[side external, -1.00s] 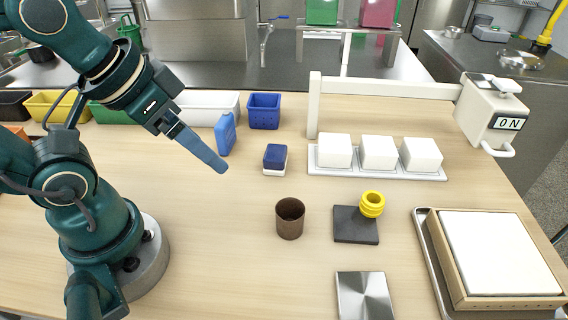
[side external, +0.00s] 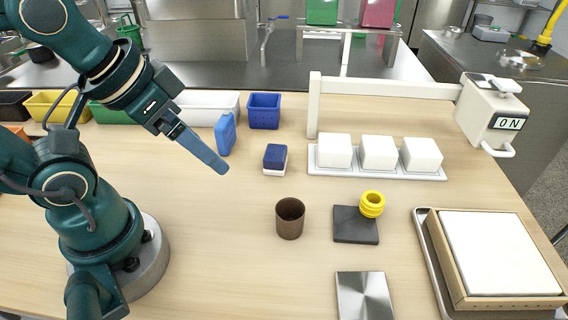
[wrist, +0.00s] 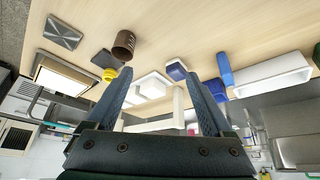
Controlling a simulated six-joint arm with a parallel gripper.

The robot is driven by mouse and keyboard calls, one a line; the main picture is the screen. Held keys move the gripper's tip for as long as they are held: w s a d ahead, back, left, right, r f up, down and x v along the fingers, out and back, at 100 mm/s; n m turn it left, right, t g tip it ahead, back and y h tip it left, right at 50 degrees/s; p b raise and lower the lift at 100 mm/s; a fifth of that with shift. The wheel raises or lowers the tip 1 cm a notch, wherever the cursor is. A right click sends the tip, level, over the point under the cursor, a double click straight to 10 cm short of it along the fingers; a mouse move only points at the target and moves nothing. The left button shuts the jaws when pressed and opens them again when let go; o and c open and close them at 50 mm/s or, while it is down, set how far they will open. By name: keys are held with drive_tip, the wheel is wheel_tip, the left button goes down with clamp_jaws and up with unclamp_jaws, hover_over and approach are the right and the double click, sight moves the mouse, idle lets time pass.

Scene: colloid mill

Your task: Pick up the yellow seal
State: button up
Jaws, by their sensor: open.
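The yellow seal (side external: 372,204) is a ringed yellow piece on the right side of a dark square pad (side external: 356,225). It also shows in the wrist view (wrist: 109,75), left of my left-hand finger. My gripper (side external: 222,168) is raised to the left of the seal and well apart from it. In the wrist view its two fingers (wrist: 163,88) are spread with nothing between them, so it is open and empty.
A brown cup (side external: 290,218) stands left of the pad. A steel plate (side external: 364,295) lies in front. A tray with white blocks (side external: 379,153) is behind. A wooden-framed white board (side external: 501,253) lies right. A blue and white sponge (side external: 275,159) and blue bottle (side external: 225,134) stand near my gripper.

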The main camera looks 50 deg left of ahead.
drive_tip(key=w+r+n+t, duration=0.1)
drive_tip(key=w+r+n, duration=0.1)
drive_tip(key=w+r, duration=0.35)
drive_tip(key=m+g, duration=0.2)
drive_tip(key=m, duration=0.1)
hover_over(373, 199)
drive_tip(key=s, duration=0.2)
drive_tip(key=f, duration=1.4)
drive_tip(key=shift+s+a+f, duration=0.1)
drive_tip(key=shift+a, duration=0.15)
drive_tip(key=shift+d+f, duration=0.15)
drive_tip(key=shift+f, duration=0.2)
drive_tip(key=shift+x, duration=2.2)
